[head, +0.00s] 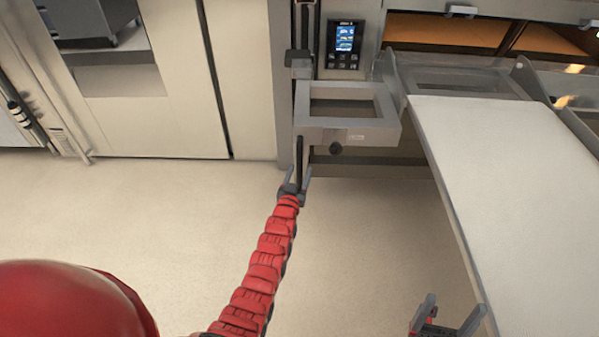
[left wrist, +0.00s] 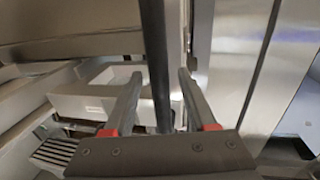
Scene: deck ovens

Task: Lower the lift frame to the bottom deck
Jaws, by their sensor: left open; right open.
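My left gripper (head: 298,178) is open, just below and left of the frame. In the left wrist view a dark upright bar (left wrist: 156,50) runs between the spread fingers of my left gripper (left wrist: 160,78); I cannot tell whether they touch it. My right gripper (head: 448,308) is open and empty at the bottom, left of the white loader board.
A long white loader board (head: 510,170) with a metal edge slopes from the oven across the right side. The control panel (head: 344,40) is lit. An oven deck (head: 450,32) glows at the upper right. Pale cabinets stand on the left. The floor (head: 150,210) between is clear.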

